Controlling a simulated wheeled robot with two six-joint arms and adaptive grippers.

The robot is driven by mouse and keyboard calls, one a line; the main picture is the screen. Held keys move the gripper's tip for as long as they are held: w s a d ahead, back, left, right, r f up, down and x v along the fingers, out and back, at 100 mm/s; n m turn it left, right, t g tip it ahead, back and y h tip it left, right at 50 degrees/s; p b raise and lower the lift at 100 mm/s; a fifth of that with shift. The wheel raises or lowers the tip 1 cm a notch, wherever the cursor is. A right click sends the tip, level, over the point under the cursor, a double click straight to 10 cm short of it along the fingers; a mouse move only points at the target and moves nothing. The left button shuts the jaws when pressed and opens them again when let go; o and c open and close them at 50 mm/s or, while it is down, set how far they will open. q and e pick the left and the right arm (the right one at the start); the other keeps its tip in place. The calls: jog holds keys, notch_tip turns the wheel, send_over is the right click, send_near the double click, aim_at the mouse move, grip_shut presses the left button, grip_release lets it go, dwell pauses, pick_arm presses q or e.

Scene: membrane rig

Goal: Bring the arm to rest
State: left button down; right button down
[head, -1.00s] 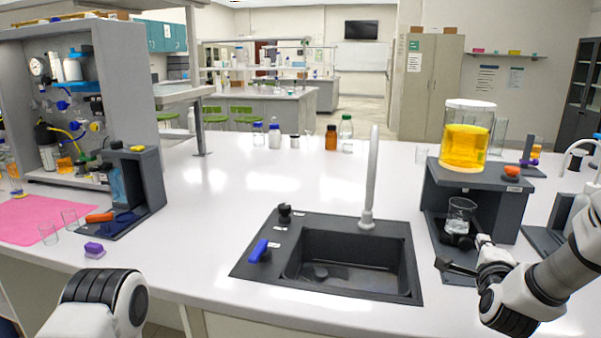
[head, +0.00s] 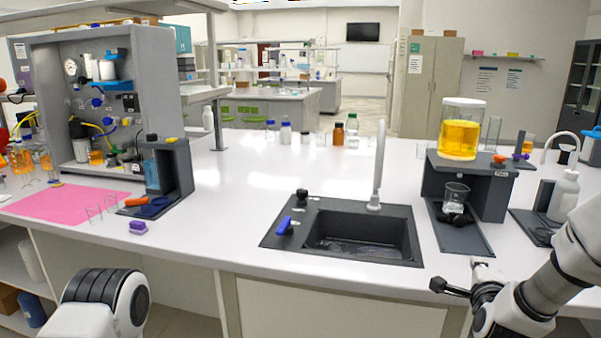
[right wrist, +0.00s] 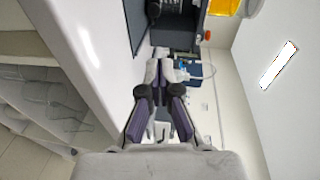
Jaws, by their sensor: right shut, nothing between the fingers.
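My right arm comes in at the lower right of the head view. Its gripper (head: 468,284) is shut and empty, over the front edge of the white bench (head: 330,275). It is apart from the dark stand (head: 497,195) and its tray. In the right wrist view the fingers (right wrist: 160,88) are close together with nothing between them. My left arm shows only as a white and black link at the lower left of the head view; its gripper is not in view.
A sink (head: 362,235) with a tall tap is left of my right gripper. The stand bears a jar of yellow liquid (head: 459,137), with a small beaker (head: 456,196) below. A white bottle (head: 563,195) stands at the right. A pink mat (head: 65,203) lies far left.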

jog(key=s+a+f+n+g+y, duration=0.15)
jog(key=s+f, duration=0.25)
jog(key=f, duration=0.4)
jog(key=s+a+f+n+g+y+p, duration=0.1)
jog(key=s+a+f+n+g, duration=0.2)
jog(key=f, duration=0.6)
jog(key=s+a+f+n+g+y, duration=0.1)
jog(key=s+a+f+g, duration=0.1)
jog(key=s+f, duration=0.45)
pick_arm(q)
jog(key=shift+w+r+p, duration=0.15)
jog(key=shift+r+p, duration=0.2)
jog(key=shift+r, duration=0.45)
pick_arm(e)
jog(key=s+a+f+n+g, duration=0.2)
jog(key=s+n, duration=0.3)
jog(key=s, duration=0.3)
jog(key=s+a+f+n+g+y, duration=0.1)
jog(key=s+f+n+g, duration=0.3)
jog(key=s, duration=0.4)
jog(key=s+a+f+n+g+y, duration=0.1)
jog(key=s+a+f+n+g, duration=0.2)
jog(key=s+f+n, duration=0.2)
jog(key=s+n, duration=0.1)
jog(key=s, duration=0.2)
jog(key=shift+s+f+n, duration=0.25)
jog(key=shift+s+n, duration=0.1)
jog(key=shift+s, duration=0.05)
